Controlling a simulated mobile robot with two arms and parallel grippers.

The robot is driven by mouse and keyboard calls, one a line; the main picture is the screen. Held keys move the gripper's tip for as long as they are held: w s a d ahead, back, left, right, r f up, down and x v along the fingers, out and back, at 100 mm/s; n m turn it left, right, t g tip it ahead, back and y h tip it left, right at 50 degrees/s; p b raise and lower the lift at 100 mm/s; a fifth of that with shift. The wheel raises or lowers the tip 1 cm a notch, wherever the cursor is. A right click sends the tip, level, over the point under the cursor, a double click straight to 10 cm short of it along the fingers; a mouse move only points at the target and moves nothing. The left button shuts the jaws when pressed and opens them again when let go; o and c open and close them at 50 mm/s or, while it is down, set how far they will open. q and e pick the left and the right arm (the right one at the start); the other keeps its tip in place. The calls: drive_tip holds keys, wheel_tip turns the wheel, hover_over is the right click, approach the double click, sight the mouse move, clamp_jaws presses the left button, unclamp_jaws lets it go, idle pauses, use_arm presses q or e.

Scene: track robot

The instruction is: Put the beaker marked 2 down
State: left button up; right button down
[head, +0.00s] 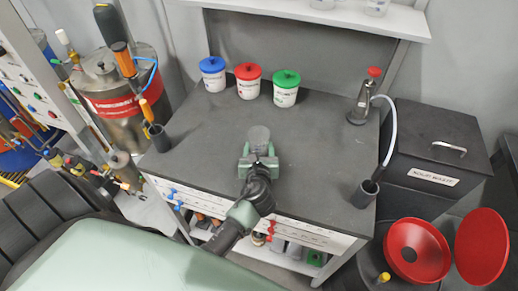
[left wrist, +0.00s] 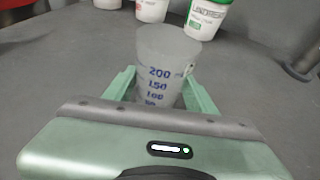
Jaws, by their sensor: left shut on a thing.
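A grey translucent beaker (head: 259,134) is between the green fingers of my left gripper (head: 258,158), over the middle of the dark bench top (head: 200,150). In the left wrist view the beaker (left wrist: 167,55) stands upright, with blue volume marks on its side. The fingers (left wrist: 160,92) close on it from both sides. A mark 2 cannot be made out. I cannot tell whether its base touches the bench. My right gripper is not in view.
Blue-lidded (head: 213,74), red-lidded (head: 248,80) and green-lidded (head: 286,88) tubs stand along the back. A bottle with a red cap (head: 362,100) stands at the right, a dark cup (head: 364,194) at the front right corner and another (head: 158,137) at the left edge. The bench around the beaker is clear.

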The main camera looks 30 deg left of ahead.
use_arm(q)
drive_tip(key=shift+f, duration=0.1)
drive_tip(key=o, duration=1.5)
drive_tip(key=shift+o, duration=0.2)
drive_tip(key=shift+s+r, duration=0.1)
drive_tip(key=shift+r, duration=0.1)
drive_tip(key=b+v, duration=0.1)
drive_tip(key=v, duration=1.1)
